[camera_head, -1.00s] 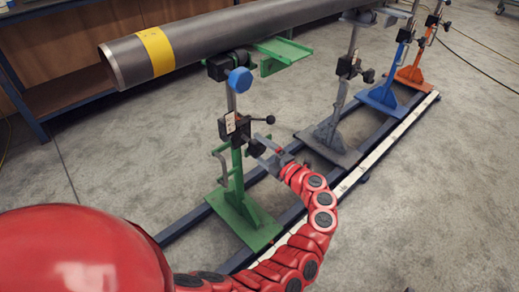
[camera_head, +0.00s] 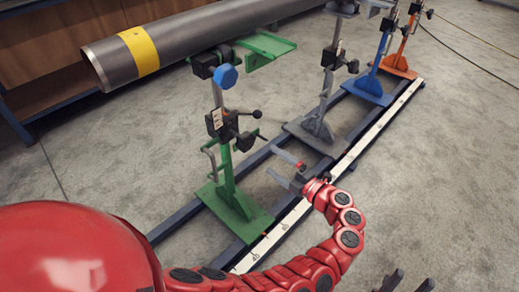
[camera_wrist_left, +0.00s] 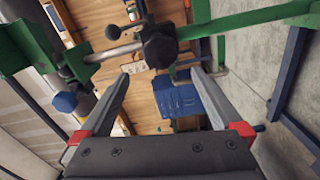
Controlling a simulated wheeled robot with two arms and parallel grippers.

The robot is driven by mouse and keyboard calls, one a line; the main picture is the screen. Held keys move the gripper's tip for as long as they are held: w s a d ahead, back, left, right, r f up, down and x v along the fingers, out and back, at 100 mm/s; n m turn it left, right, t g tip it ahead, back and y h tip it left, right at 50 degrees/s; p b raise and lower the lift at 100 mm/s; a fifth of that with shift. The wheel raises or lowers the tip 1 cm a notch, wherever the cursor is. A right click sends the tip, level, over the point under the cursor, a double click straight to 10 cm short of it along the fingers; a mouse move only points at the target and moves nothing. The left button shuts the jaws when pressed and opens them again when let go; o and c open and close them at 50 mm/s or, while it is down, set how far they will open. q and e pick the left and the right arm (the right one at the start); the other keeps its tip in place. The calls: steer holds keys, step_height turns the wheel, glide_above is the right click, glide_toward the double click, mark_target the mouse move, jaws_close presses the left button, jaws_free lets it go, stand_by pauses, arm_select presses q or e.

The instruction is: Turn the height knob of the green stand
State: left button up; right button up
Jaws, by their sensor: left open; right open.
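The green stand (camera_head: 228,188) stands upright on the floor rails under the pipe's near end. Its black clamp (camera_head: 220,123) carries a ball-ended lever (camera_head: 257,114) and a dark knob (camera_head: 245,141) facing right; I take this knob as the height knob. My left gripper (camera_head: 274,162) is open and empty, to the right of the knob and apart from it. In the left wrist view, the dark knob and clamp (camera_wrist_left: 160,45) lie beyond the open fingers (camera_wrist_left: 161,76). My right gripper (camera_head: 408,281) shows only its dark fingertips at the bottom edge, open and empty.
A grey pipe (camera_head: 200,38) with a yellow band rests above. A blue knob (camera_head: 227,76) sits high on the green stand. Grey (camera_head: 316,125), blue (camera_head: 368,85) and orange (camera_head: 400,62) stands follow along the rails. The floor at right is clear.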

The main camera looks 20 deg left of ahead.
arm_select(q)
steer(key=v, duration=0.5)
steer(key=shift+s+d, duration=0.1)
steer(key=shift+d, duration=0.15)
